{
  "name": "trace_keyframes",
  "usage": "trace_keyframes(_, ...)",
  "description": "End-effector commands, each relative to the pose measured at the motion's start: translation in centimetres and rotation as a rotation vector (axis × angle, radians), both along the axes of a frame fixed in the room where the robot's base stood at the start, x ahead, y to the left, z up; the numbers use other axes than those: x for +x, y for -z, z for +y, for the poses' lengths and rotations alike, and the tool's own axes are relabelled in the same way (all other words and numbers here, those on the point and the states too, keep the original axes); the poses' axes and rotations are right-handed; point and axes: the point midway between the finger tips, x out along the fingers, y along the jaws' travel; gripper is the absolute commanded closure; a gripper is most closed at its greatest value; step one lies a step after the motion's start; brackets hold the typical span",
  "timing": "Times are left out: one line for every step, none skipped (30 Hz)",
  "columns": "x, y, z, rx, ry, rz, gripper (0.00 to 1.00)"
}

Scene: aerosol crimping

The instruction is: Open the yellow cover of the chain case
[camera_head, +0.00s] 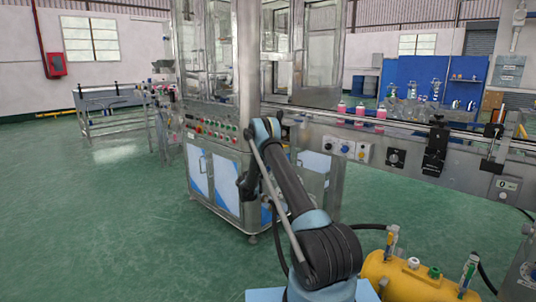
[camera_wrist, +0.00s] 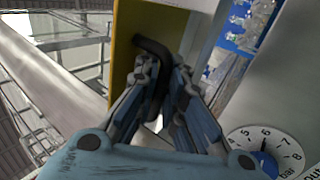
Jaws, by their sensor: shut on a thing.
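In the wrist view, the yellow cover (camera_wrist: 124,62) stands at upper centre, seen at a steep angle beside a pale panel. A bent black handle (camera_wrist: 152,46) sticks out from it. My gripper (camera_wrist: 163,75) reaches up from the bottom, its two fingers shut on the handle. The fingers hide the handle's lower part. In the head view, my arm stretches away toward the machine. The cover and my gripper cannot be made out there.
A pressure gauge (camera_wrist: 262,150) on a grey surface is close to my gripper's right. In the head view, a steel machine cabinet (camera_head: 215,180) and a conveyor (camera_head: 420,140) with pink bottles (camera_head: 360,112) stand ahead. A yellow tank (camera_head: 400,278) is at lower right. Green floor is free at left.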

Motion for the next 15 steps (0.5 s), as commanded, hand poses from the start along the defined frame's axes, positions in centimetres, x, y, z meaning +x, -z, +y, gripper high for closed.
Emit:
trace_keyframes(-0.39,0.44,-0.39,0.005,0.009,-0.005,1.00)
trace_keyframes(-0.37,0.56,-0.45,0.005,0.009,-0.005,1.00)
trace_keyframes(-0.34,0.70,-0.51,0.005,0.009,-0.005,1.00)
trace_keyframes(-0.32,0.79,-0.55,0.005,0.009,-0.005,1.00)
trace_keyframes(-0.29,0.87,-0.60,0.005,0.009,-0.005,1.00)
trace_keyframes(-0.27,0.97,-0.65,0.005,0.009,-0.005,1.00)
trace_keyframes(-0.25,1.05,-0.69,0.005,0.009,-0.005,1.00)
trace_keyframes(-0.24,1.10,-0.72,0.005,0.009,-0.005,1.00)
trace_keyframes(-0.23,1.16,-0.76,0.006,0.010,-0.005,1.00)
trace_keyframes(-0.22,1.20,-0.79,0.006,0.010,-0.005,1.00)
trace_keyframes(-0.21,1.22,-0.81,0.006,0.010,-0.005,1.00)
trace_keyframes(-0.21,1.25,-0.83,0.006,0.010,-0.005,1.00)
trace_keyframes(-0.20,1.25,-0.85,0.006,0.010,-0.005,1.00)
trace_keyframes(-0.21,1.26,-0.86,0.006,0.010,-0.005,1.00)
trace_keyframes(-0.20,1.27,-0.88,0.005,0.010,-0.004,1.00)
